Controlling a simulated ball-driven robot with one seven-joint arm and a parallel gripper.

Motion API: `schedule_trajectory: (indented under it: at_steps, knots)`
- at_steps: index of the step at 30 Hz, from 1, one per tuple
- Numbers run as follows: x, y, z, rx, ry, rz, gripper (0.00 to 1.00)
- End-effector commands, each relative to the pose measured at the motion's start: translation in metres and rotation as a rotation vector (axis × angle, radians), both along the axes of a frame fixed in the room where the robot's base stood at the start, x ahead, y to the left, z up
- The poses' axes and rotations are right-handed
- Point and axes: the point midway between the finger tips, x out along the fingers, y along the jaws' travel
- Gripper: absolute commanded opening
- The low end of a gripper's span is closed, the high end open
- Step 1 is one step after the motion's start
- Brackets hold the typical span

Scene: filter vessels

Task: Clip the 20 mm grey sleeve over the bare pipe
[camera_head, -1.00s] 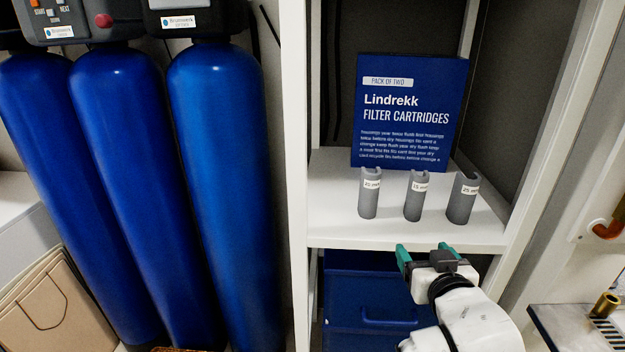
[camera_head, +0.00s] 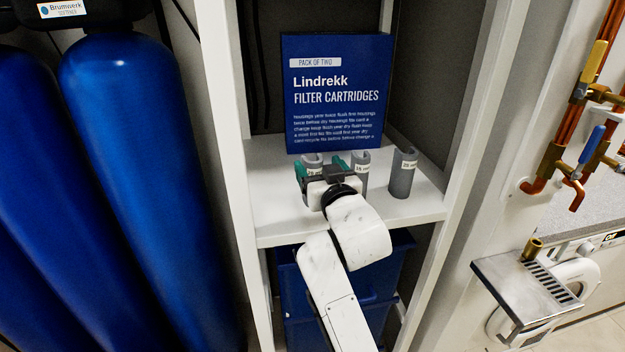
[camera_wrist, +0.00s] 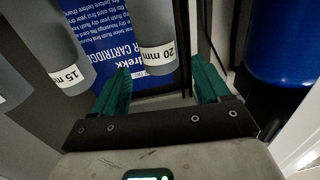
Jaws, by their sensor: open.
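Three grey split sleeves stand upright on the white shelf. In the wrist view the sleeve labelled 20 mm (camera_wrist: 154,38) is ahead of and between the green fingers of my gripper (camera_wrist: 160,75). The sleeve labelled 15 mm (camera_wrist: 66,48) is beside it. In the head view my gripper (camera_head: 320,168) is open and in front of the left sleeve (camera_head: 313,158), which it partly hides. The middle sleeve (camera_head: 362,172) and right sleeve (camera_head: 402,174) stand to its right. Copper pipes (camera_head: 604,48) run down the wall at far right; I cannot tell which stretch is bare.
A blue filter cartridge box (camera_head: 335,95) stands behind the sleeves. The shelf (camera_head: 425,206) has white uprights on both sides. Blue bins (camera_head: 380,275) sit below. Yellow and blue valve handles are on the pipes. A metal drip tray (camera_head: 500,282) with a brass fitting juts out below them.

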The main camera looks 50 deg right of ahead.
Motion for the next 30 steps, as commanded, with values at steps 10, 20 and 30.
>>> schedule_trajectory:
  at_steps: [10, 20, 30]
  knots:
    - [0.036, -0.018, 0.001, 0.001, 0.000, -0.001, 0.76]
    - [0.037, -0.018, 0.000, 0.000, 0.000, 0.000, 0.68]
    - [0.037, -0.018, 0.000, 0.000, 0.000, 0.000, 0.35]
